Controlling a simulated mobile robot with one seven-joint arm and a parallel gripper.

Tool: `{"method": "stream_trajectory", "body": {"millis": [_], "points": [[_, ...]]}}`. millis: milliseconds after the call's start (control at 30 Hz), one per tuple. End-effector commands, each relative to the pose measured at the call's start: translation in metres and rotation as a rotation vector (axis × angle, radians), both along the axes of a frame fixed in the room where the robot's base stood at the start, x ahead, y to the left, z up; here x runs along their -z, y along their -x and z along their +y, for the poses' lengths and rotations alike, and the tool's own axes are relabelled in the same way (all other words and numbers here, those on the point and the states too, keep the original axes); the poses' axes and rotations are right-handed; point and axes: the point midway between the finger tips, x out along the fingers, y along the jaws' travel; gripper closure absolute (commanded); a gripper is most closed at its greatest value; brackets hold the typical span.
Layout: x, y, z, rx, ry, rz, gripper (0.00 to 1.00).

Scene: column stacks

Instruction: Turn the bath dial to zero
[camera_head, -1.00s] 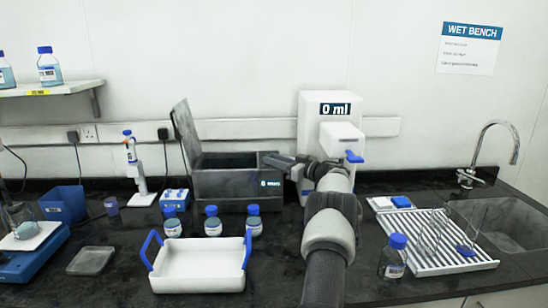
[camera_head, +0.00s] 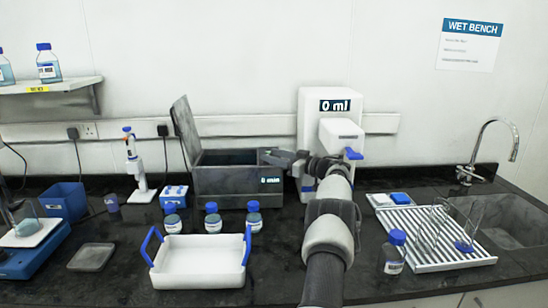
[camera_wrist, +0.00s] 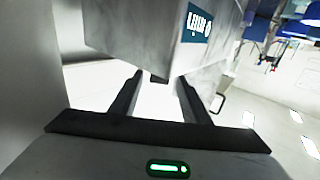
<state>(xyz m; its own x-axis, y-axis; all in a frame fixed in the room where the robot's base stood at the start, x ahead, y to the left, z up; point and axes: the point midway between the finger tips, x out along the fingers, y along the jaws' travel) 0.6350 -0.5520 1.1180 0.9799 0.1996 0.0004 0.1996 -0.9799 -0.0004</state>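The bath (camera_head: 225,185) is a grey metal box with its lid (camera_head: 184,125) raised at the left. Its front display (camera_head: 270,180) shows a 0 followed by small blurred letters. My gripper (camera_head: 272,157) is at the bath's upper right end. In the wrist view, the bath (camera_wrist: 140,40) and its display (camera_wrist: 197,23) appear close ahead and turned over. My gripper (camera_wrist: 158,82) has its two dark fingers apart, with a small dark piece, possibly the dial, near the tips. I cannot tell whether they touch it. The dial is not clearly visible in the head view.
A white dispenser (camera_head: 313,110) reading 0 ml stands behind my arm. Several blue-capped bottles and a white tray (camera_head: 200,282) with blue handles are in front of the bath. A drying rack (camera_head: 440,262) and sink lie right. My arm covers the bench right of the bath.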

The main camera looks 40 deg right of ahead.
Motion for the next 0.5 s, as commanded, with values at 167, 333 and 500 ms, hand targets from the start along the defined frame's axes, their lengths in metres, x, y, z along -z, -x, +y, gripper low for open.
{"method": "stream_trajectory", "body": {"millis": [167, 333, 500], "points": [[0.000, 0.001, -0.001, 0.001, 0.000, 0.000, 0.57], [0.000, 0.011, -0.004, 0.004, -0.001, 0.002, 0.57], [0.000, 0.042, -0.010, 0.005, -0.001, 0.002, 0.57]]}}
